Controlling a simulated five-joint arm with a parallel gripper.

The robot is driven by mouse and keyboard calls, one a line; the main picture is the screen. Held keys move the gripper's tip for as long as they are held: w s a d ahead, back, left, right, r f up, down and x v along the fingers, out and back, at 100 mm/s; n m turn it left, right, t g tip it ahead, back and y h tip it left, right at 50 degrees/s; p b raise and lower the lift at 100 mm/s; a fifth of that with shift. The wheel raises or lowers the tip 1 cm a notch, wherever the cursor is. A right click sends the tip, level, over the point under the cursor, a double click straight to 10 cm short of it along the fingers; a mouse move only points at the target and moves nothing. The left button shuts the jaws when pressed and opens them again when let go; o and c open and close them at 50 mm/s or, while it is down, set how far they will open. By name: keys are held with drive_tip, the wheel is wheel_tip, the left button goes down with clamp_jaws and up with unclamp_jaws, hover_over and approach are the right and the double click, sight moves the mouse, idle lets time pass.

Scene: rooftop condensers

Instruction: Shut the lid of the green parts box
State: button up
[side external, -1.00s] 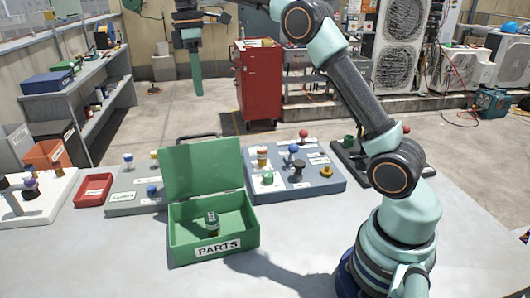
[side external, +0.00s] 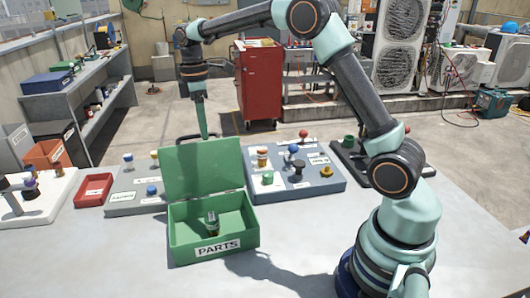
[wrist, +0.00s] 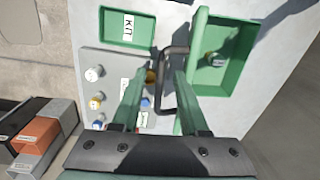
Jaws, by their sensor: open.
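The green parts box (side external: 181,246) stands on the table with its lid (side external: 203,170) raised and leaning slightly back. A dark handle (side external: 183,140) sticks out at the lid's top edge. A small dark-capped part (side external: 212,224) stands inside the box. My gripper (side external: 204,134) points down at the lid's top edge by the handle. In the wrist view my gripper (wrist: 166,72) has its fingers apart, with the handle (wrist: 166,95) showing between them; contact cannot be told. The box (wrist: 198,62) lies to their right there.
A grey knob board (side external: 122,206) and red tray (side external: 93,189) lie left of the box. A blue-grey board (side external: 325,186) with several knobs lies to its right. The wrist view shows a green tray (wrist: 110,22). The table in front is clear.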

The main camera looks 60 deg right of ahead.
drive_tip(key=shift+c, duration=0.2)
clamp_jaws()
idle(1.2)
